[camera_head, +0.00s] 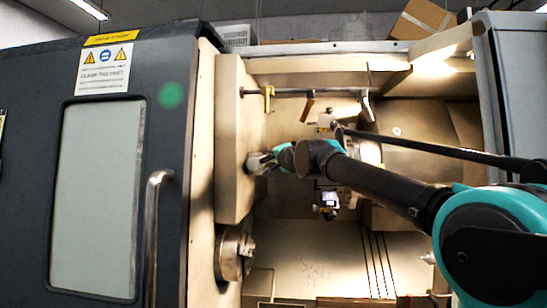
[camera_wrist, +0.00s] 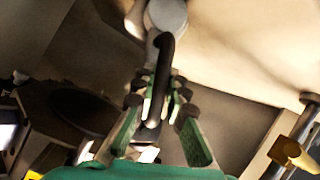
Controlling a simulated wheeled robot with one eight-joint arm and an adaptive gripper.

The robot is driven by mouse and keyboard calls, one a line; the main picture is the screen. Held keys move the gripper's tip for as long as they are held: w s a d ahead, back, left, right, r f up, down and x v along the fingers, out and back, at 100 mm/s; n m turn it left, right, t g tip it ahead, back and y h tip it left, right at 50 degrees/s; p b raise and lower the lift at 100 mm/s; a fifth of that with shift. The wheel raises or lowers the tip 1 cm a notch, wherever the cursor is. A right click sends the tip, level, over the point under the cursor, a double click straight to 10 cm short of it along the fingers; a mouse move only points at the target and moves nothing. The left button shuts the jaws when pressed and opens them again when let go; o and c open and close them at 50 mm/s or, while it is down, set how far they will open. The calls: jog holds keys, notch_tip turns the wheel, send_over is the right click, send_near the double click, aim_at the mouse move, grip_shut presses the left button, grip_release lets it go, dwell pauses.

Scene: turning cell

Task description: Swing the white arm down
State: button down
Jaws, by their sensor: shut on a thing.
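My gripper (camera_head: 262,163) is at the beige panel on the left inside the machine, and it also shows in the wrist view (camera_wrist: 160,100). Its green fingers are closed around a dark curved handle (camera_wrist: 164,60). This handle runs down from a pale grey round hub (camera_wrist: 167,14) at the top of the wrist view. The fingers partly hide the handle's lower end. In the head view my gripper covers most of the held part. I cannot tell how much of the white arm belongs to this hub and handle.
A rail with a yellow fitting (camera_head: 267,97) and a brown fitting (camera_head: 308,104) runs above my gripper. A brass-coloured fitting (camera_wrist: 290,152) is close at right in the wrist view. The chuck (camera_head: 234,254) is below. The dark door (camera_head: 30,160) stands at left.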

jog(key=shift+f, duration=0.1)
jog(key=shift+d+f+m+t, duration=0.15)
jog(key=shift+f+m+t, duration=0.3)
jog(key=shift+f+m, duration=0.55)
jog(key=shift+d+f+m+t, duration=0.1)
jog(key=shift+f+m+t, duration=0.45)
jog(key=shift+m, duration=0.65)
jog(key=shift+f, duration=0.15)
jog(key=c, duration=1.8)
grip_release()
jog(key=v, duration=1.2)
